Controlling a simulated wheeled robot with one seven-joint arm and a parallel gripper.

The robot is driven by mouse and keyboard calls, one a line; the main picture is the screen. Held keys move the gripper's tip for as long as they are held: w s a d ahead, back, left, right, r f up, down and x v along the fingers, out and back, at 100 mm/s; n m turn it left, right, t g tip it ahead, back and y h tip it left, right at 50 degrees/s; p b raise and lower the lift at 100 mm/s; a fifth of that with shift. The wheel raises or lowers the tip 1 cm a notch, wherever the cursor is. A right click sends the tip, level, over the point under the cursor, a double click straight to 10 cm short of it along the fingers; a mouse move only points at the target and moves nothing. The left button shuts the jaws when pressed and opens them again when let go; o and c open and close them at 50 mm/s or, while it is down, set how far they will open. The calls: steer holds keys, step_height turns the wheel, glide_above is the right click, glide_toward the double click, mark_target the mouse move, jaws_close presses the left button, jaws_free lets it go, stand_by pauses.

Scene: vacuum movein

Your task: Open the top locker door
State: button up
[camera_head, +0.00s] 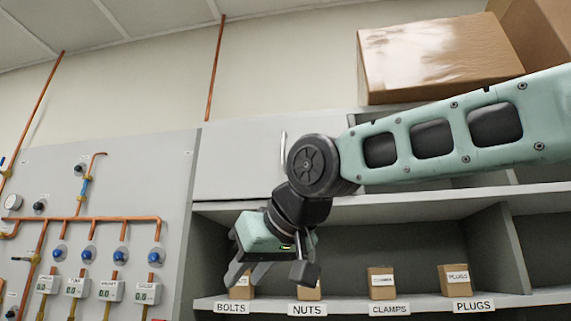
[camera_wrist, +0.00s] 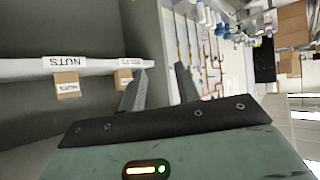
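The top locker door (camera_head: 235,160) is a plain pale panel at the upper left of the shelf unit in the head view. It looks shut. Its thin vertical handle (camera_head: 283,150) shows near the door's right side, just left of my arm's round black joint. Part of the door's right side is hidden behind my arm. My gripper (camera_head: 248,278) is below the door, in front of the lower shelf, with its fingers pointing downward. In the wrist view my gripper (camera_wrist: 160,82) shows two dark fingers apart with nothing between them. The door does not show clearly there.
Small labelled boxes, such as the clamps box (camera_head: 381,284) and plugs box (camera_head: 455,279), stand on the lower shelf (camera_head: 345,302). A large cardboard box (camera_head: 435,60) sits on top of the unit. A panel with copper pipes and valves (camera_head: 90,220) is at left.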

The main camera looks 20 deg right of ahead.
steer(key=s+d+r+m+t+h, duration=0.1)
steer(key=s+d+r+t, duration=0.2)
steer(key=r, duration=0.7)
steer(key=s+d+r+m+t+p, duration=0.15)
steer(key=d+r, duration=0.35)
steer(key=r, duration=0.5)
steer(key=s+d+r+m+t+h, duration=0.1)
steer(key=d+r+t, duration=0.2)
steer(key=r, duration=0.7)
steer(key=p, duration=0.7)
glide_toward(284, 142)
steer(key=w, duration=0.9)
steer(key=shift+a, duration=0.35)
jaws_close()
